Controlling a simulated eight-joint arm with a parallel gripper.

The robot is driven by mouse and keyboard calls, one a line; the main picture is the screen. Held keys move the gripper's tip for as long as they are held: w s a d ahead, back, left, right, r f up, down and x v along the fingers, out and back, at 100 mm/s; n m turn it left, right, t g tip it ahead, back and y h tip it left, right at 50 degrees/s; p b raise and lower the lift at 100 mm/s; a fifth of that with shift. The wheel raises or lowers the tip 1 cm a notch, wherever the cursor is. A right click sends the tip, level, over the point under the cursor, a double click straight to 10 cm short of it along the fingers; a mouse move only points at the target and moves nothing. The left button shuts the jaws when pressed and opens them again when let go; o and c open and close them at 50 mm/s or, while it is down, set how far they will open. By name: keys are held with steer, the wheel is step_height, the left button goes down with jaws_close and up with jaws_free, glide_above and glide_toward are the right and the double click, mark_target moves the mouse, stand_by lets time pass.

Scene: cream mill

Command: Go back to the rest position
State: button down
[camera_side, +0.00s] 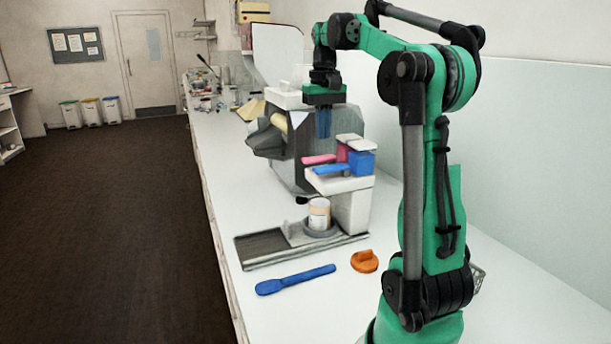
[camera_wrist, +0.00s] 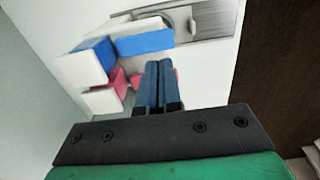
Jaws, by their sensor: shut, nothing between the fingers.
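My gripper (camera_side: 323,122) points down above the cream mill (camera_side: 342,185), near its blue and pink parts. Its blue fingers are together with nothing between them, and they also show in the wrist view (camera_wrist: 158,85). The mill has a blue block with a handle (camera_side: 360,162) and a pink one (camera_side: 320,159) on its white top. They show in the wrist view as a blue piece (camera_wrist: 145,42) and a pink piece (camera_wrist: 117,80). My fingers are apart from these parts in the side view.
A labelled cup (camera_side: 319,213) stands at the mill's base beside a grey drip tray (camera_side: 262,247). A blue spatula (camera_side: 295,280) and an orange piece (camera_side: 364,261) lie on the white counter in front. A grey machine (camera_side: 285,150) stands behind the mill. Clutter lines the far counter.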

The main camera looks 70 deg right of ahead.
steer(key=w+a+f+n+t, duration=0.1)
steer(key=a+f+n+t, duration=0.1)
steer(key=a, duration=0.7)
steer(key=w+a+f+n+t, duration=0.2)
steer(key=a+f+n, duration=0.2)
steer(key=a, duration=0.5)
steer(key=w+a+f+n+t, duration=0.1)
steer(key=a+f+n+t, duration=0.2)
steer(key=a, duration=0.6)
step_height(320, 180, down, 3)
steer(key=shift+w+r, duration=0.15)
steer(key=shift+w, duration=0.2)
